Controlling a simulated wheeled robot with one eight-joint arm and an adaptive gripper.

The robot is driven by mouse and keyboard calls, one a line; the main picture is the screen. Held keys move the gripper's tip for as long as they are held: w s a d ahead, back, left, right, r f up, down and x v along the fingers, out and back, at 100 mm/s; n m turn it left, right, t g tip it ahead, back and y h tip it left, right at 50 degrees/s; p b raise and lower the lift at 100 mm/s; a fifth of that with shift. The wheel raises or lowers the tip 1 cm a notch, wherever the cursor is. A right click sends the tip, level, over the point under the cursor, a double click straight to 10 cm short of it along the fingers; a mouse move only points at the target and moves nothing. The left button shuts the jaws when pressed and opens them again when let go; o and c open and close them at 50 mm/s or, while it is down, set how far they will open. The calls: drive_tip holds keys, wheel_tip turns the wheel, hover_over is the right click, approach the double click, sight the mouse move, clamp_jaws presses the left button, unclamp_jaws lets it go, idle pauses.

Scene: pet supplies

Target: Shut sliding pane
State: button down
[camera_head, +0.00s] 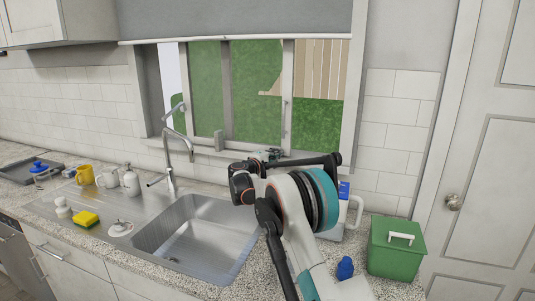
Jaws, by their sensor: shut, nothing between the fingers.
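The sliding pane (288,95) is part of the window behind the sink. Its upright frame bar stands right of the window's middle, with a thin handle on it. To the right of this bar is a gap showing a wooden fence and grass; I cannot tell for sure whether glass covers it. My gripper (266,155) is small and partly hidden by my own arm. It is shut and empty, near the window sill below the pane's bar. I cannot tell whether it touches the pane or sill.
A faucet (170,150) rises behind the sink basin (190,245), left of my arm. A green bin (395,248) and a white jug (352,215) stand on the counter at right. A grey blind (235,18) covers the window top.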

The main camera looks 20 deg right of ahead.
drive_tip(key=s+d, duration=0.3)
drive_tip(key=d, duration=0.2)
drive_tip(key=s+d, duration=0.2)
drive_tip(key=shift+s+d+r, duration=0.1)
drive_tip(key=shift+s+d, duration=0.25)
drive_tip(key=shift+d, duration=0.05)
